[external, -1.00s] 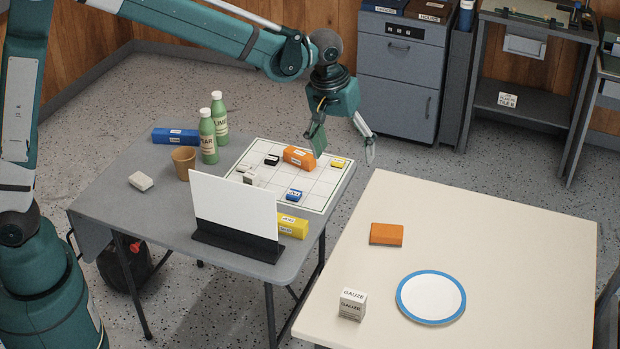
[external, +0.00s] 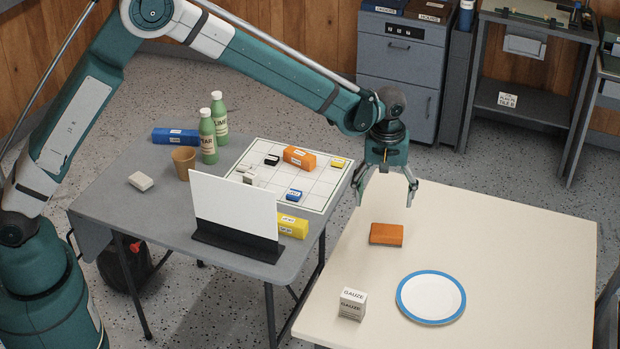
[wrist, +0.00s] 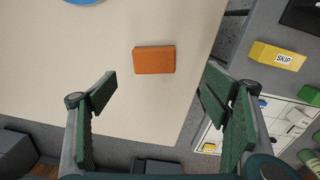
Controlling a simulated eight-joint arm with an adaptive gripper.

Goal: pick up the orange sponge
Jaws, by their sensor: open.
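The orange sponge (external: 386,234) lies flat on the cream table (external: 530,260), near its left edge. In the wrist view the sponge (wrist: 154,60) is ahead of the fingers, between their lines and apart from them. My gripper (external: 384,202) is open and empty, pointing down above the table's far left corner. In the external view it is above and slightly behind the sponge. Its two spread fingers also show in the wrist view (wrist: 158,92). Nothing hides the sponge.
A blue-rimmed plate (external: 431,297) and a gauze box (external: 352,304) are on the cream table. The grey table (external: 130,215) to the left holds a gridded board (external: 325,190), bottles, a cup, a white panel (external: 235,212) and several blocks. The cream table's right side is clear.

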